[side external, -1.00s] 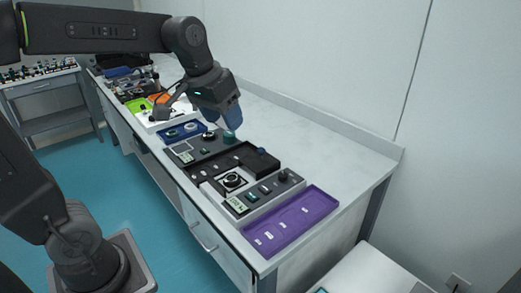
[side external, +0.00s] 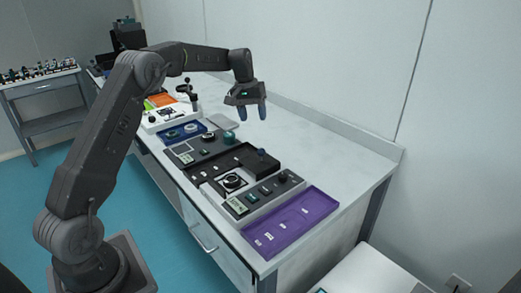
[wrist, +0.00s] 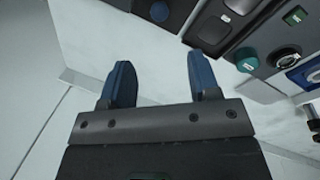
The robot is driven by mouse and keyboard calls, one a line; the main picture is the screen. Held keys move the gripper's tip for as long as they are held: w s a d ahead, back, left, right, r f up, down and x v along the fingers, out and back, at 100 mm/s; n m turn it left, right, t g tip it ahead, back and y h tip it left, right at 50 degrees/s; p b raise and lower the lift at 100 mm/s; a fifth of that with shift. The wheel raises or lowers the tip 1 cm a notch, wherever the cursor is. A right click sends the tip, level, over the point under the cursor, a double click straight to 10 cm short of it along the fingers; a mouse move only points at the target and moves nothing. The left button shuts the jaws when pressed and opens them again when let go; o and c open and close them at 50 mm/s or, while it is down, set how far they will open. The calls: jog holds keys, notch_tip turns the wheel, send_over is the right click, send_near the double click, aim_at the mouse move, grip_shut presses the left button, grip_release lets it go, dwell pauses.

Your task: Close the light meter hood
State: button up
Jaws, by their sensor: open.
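The light meter appears to be the grey unit (side external: 262,202) with a lit display and a round black sensor (side external: 232,181) on a pale plate, left uncovered. A black block (side external: 262,164) with a blue knob (side external: 261,151) stands behind the sensor and looks like the raised hood; its hinge cannot be made out. The blue knob also shows at the top of the wrist view (wrist: 158,11). My gripper (side external: 252,113) hangs above the bench behind the units, blue fingers pointing down, apart and empty. The wrist view shows the open fingers (wrist: 160,62) over bare bench.
A black tray (side external: 213,163) and a grey unit with a teal knob (side external: 229,137) stand left of the meter. A purple tray (side external: 300,215) lies at the bench's near end. A blue tray (side external: 172,137) is farther off. The bench strip along the wall is clear.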

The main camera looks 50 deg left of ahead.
aim_at(260, 149)
jog(key=f, duration=0.4)
jog(key=w+d+f, duration=0.1)
jog(key=f, duration=0.3)
jog(key=d+f, duration=0.1)
jog(key=f, duration=0.3)
jog(key=shift+w+d+f, duration=0.1)
jog(key=shift+w+f, duration=0.1)
jog(key=shift+f, duration=0.2)
jog(key=shift+c, duration=0.4)
grip_shut()
